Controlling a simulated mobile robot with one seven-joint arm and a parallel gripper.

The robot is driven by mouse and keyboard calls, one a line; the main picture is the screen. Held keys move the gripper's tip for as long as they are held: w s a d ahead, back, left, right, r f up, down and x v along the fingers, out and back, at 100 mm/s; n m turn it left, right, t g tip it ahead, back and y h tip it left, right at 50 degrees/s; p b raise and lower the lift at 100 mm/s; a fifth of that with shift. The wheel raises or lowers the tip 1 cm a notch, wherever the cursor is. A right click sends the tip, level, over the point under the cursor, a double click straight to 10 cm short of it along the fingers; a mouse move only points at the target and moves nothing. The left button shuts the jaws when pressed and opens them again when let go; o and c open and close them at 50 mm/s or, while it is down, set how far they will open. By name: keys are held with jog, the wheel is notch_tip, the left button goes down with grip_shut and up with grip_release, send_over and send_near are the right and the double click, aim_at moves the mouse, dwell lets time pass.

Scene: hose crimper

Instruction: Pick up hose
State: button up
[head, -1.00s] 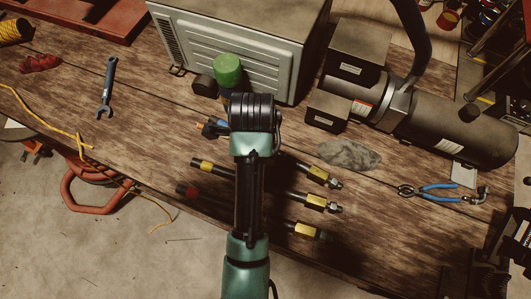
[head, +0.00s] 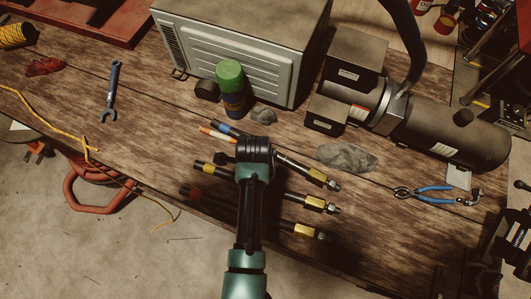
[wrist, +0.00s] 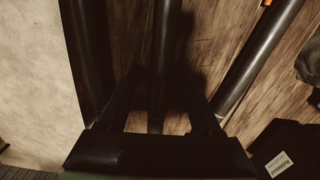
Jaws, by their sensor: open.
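Several black hoses with yellow collars and metal end fittings lie side by side on the wooden bench. In the head view they are an upper hose (head: 300,167), a middle hose (head: 289,193) and a lower hose (head: 272,222). My wrist covers part of them there and hides my fingers. In the wrist view my gripper (wrist: 162,98) is open, with one hose (wrist: 164,45) running between its fingers. I cannot tell whether the fingers touch it. Other hoses lie to the left (wrist: 88,50) and right (wrist: 258,62) of the gripper.
A grey metal box (head: 240,50) and a green-capped can (head: 231,90) stand behind. A grey rag (head: 347,157), blue-handled pliers (head: 437,188) and a dark motor unit (head: 440,125) are to the right. A wrench (head: 111,92) lies left. The bench's front edge is near.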

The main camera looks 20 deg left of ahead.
grip_shut()
jog(key=shift+w+r, duration=0.1)
jog(key=shift+r, duration=0.1)
dwell(0.4)
